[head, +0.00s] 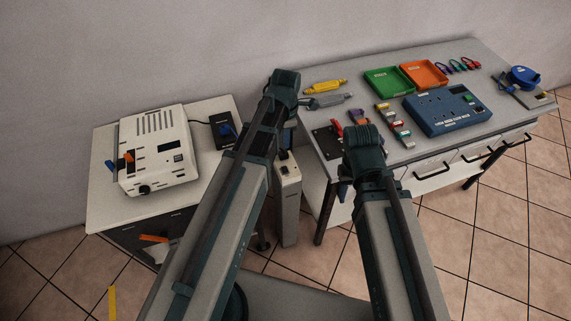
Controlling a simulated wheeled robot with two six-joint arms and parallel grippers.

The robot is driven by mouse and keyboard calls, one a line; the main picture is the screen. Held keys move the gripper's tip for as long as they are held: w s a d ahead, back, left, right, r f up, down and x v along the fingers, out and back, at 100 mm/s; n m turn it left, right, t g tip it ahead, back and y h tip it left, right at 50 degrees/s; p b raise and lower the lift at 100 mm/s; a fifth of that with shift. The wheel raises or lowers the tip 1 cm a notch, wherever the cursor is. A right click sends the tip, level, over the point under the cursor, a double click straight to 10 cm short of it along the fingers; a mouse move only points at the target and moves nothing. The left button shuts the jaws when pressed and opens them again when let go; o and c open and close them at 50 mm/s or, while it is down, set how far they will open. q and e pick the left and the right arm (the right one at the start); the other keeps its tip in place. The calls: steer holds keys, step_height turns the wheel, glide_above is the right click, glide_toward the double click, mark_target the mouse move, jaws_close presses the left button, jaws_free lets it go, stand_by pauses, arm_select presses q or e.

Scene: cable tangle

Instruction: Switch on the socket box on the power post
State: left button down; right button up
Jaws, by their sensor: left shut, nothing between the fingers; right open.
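The power post (288,205) is a narrow pale upright post between the two tables. A dark socket box (284,157) is on its upper part, partly covered by my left arm. Its switch is too small and hidden to read. My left gripper (288,133) points down just above the socket box, shut and empty, mostly hidden behind my own forearm; I cannot tell whether it touches the box. My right gripper (345,190) hangs below its wrist at the front left edge of the right bench, open and empty, partly hidden by the arm.
A white device (156,150) and a dark-blue box (225,131) with a cable stand on the left table (103,205). The right bench (455,55) holds a green tray (388,82), an orange tray (424,74), a blue panel (447,110), and several connectors.

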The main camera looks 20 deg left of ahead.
mark_target(285, 170)
arm_select(q)
steer(key=shift+f, duration=0.1)
stand_by(0.4)
step_height(285, 170, down, 14)
steer(key=b, duration=1.4)
